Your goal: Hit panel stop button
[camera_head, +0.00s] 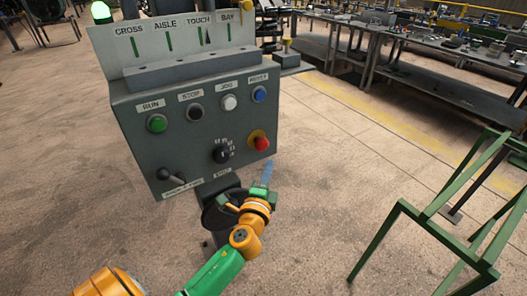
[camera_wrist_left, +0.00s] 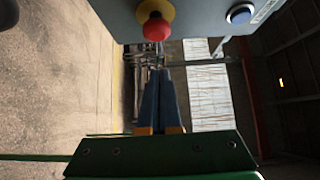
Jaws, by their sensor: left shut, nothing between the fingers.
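The grey control panel (camera_head: 190,85) has a black button (camera_head: 195,112) under a label reading STOP, right of the green RUN button (camera_head: 157,123). A red mushroom button (camera_head: 262,143) on a yellow collar sits at the lower right; it also shows in the left wrist view (camera_wrist_left: 156,28). My left gripper (camera_head: 268,166) is shut and empty, its blue fingers pointing up just below the red button. In the left wrist view the fingers (camera_wrist_left: 160,75) end below the red button, with no contact visible. The right gripper is not in view.
The panel also has a white button (camera_head: 229,102), a blue button (camera_head: 259,94), a black rotary knob (camera_head: 221,154) and a lever (camera_head: 171,174). A green metal frame (camera_head: 440,215) stands at the right. Workbenches (camera_head: 400,40) are behind. Floor between is clear.

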